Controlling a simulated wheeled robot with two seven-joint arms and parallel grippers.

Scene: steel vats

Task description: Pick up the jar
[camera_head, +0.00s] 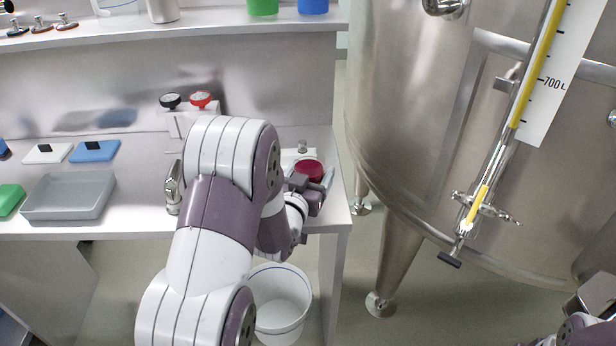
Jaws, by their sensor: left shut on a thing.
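The jar (309,169) shows as a dark red round top at the right end of the steel bench. My left gripper (317,186) is at the jar and shut on it, its fingers around the near and right side. My left arm hides the jar's lower part, so I cannot tell if it still touches the bench. Part of my right arm shows at the lower right edge, with a grey end piece (598,298) cut off by the frame. I cannot tell its jaw state.
A large steel vat (420,130) with a gauge tube (500,150) stands right of the bench. A white bucket (280,300) is on the floor below. A grey tray (70,197) and taps with black and red knobs (201,99) are to the left. A shelf (230,22) runs above.

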